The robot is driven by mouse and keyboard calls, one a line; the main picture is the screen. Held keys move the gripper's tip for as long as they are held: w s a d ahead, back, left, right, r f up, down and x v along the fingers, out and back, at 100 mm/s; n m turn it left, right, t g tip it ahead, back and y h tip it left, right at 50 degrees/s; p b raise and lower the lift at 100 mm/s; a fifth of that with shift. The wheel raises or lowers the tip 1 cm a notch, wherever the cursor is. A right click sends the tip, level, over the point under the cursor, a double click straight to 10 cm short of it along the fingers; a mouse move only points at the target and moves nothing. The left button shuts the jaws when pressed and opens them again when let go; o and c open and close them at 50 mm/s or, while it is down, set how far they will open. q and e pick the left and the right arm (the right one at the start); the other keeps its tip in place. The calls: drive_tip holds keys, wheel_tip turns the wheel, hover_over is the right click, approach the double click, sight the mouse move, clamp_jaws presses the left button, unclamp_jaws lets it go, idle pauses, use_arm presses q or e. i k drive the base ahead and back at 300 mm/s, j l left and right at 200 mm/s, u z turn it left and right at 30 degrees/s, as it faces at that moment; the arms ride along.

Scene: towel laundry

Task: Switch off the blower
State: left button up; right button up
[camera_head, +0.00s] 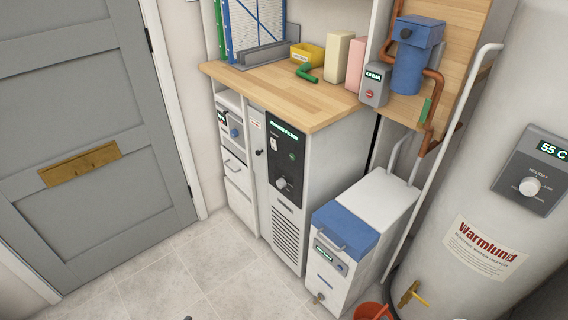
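No part is plainly marked as a blower in the camera_head view. A white cabinet with a vent grille (286,236) stands under the wooden counter. Its black control panel (286,160) has a lit green heading that seems to read "furnace filter". The panel carries a small pale switch-like part (274,144), a small green light and a knob (282,184) low down. The switch position is too small to tell.
The wooden counter (325,107) holds a yellow bin, a green pipe piece and boxes. A white unit with a blue lid (345,230) stands right of the cabinet, before a large water heater (480,190). A grey door (75,200) is left.

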sight(273, 142)
drive_tip(key=i+j+z, duration=0.1)
drive_tip(key=i+z, duration=0.35)
drive_tip(key=i+j+z, duration=0.2)
drive_tip(key=z, duration=0.2)
drive_tip(key=i, duration=0.1)
